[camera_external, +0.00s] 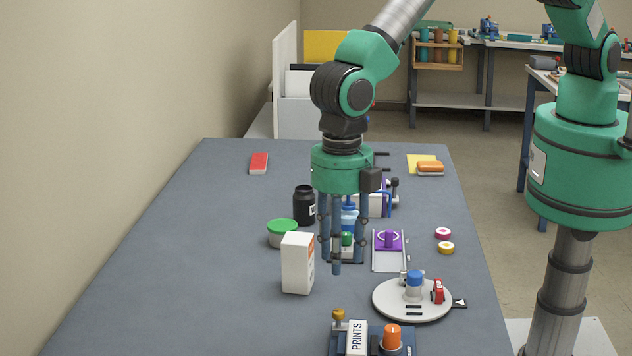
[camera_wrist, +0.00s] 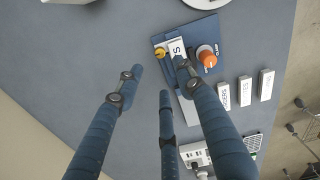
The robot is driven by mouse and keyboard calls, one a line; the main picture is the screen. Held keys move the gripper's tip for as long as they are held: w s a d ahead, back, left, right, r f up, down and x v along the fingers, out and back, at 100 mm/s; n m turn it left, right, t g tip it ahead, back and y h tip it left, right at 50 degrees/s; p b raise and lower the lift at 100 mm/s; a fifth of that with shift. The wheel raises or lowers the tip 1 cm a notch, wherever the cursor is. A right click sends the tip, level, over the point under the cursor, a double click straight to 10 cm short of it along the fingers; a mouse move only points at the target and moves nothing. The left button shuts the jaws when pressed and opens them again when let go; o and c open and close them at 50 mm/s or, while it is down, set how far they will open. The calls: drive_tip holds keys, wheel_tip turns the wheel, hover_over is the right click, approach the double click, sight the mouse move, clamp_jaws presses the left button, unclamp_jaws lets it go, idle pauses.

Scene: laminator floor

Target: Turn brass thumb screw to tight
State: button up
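The brass thumb screw (camera_external: 338,314) stands upright at the left end of a dark blue fixture (camera_external: 371,334) near the bottom of the outside view. A white label block marked PRINTS (camera_external: 357,337) and an orange knob (camera_external: 392,336) are beside it on the fixture. In the wrist view the screw (camera_wrist: 160,52) shows as a small yellow head at the fixture's left corner, beyond the fingers. My gripper (camera_external: 338,252) has three blue fingers pointing down, spread apart and empty. It hangs above the table, farther back than the screw and not touching it. In the wrist view a finger partly covers the fixture.
A white carton (camera_external: 297,263) and a green-lidded tub (camera_external: 282,232) stand left of my gripper. A round grey turntable (camera_external: 412,300) lies between the fixture and a purple-knobbed slide (camera_external: 388,241). Labelled white blocks (camera_wrist: 245,91) lie beside the fixture. The table's left side is clear.

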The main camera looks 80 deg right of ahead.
sight(339, 310)
wheel_tip(339, 310, down, 11)
drive_tip(key=shift+f+p, duration=0.1)
drive_tip(key=shift+p, duration=0.4)
clamp_jaws()
